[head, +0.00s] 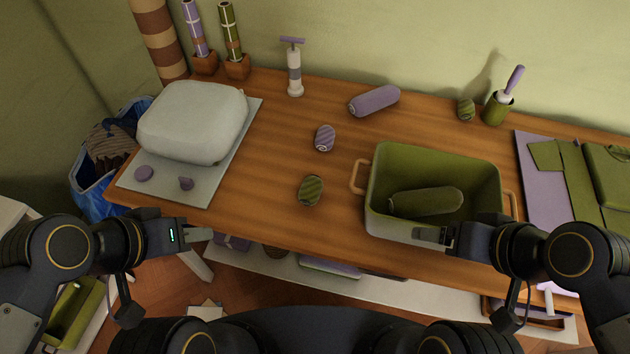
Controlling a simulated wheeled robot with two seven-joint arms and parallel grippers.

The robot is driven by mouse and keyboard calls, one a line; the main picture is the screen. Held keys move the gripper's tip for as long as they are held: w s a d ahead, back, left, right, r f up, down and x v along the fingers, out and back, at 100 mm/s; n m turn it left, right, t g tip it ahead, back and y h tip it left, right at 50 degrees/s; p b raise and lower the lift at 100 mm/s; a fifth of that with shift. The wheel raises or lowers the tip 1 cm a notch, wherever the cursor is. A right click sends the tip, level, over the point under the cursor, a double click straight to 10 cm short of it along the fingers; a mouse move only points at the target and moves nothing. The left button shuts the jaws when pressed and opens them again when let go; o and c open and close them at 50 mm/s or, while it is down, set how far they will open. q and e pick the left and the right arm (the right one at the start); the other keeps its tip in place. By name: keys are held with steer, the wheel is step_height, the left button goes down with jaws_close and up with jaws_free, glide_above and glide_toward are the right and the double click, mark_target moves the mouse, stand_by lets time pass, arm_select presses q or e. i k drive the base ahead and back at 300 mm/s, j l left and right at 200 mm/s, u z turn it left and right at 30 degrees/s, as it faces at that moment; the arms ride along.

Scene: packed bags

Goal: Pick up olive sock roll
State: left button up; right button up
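A small olive sock roll (311,190) with dark stripes lies on the wooden table, left of the green bin. A second small olive striped roll (466,108) lies at the back right, beside a green cup. My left gripper (207,234) is at the table's front edge, left of and nearer than the first roll, and apart from it. Its fingers overlap from this side, so their opening is unclear. My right gripper (422,234) is in front of the bin's near wall; its dark fingers do not show whether they are open. No roll shows in either gripper.
The green bin (437,160) holds a large olive roll (425,201). A purple striped roll (324,138) and a large purple roll (374,100) lie behind. A white pump (294,68) stands at the back. A grey cushion-like bag (193,122) lies left. The table around the near olive roll is clear.

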mark_target(310, 190)
steer(key=k, duration=0.6)
steer(key=l+u, duration=0.1)
steer(key=u, duration=0.35)
steer(key=l+u, duration=0.1)
steer(key=u, duration=0.3)
steer(key=l+u, duration=0.1)
steer(key=u, duration=0.75)
steer(key=k+l, duration=0.15)
steer(key=l, duration=0.15)
steer(key=k+l+u, duration=0.1)
steer(key=l, duration=0.25)
steer(key=k, duration=0.1)
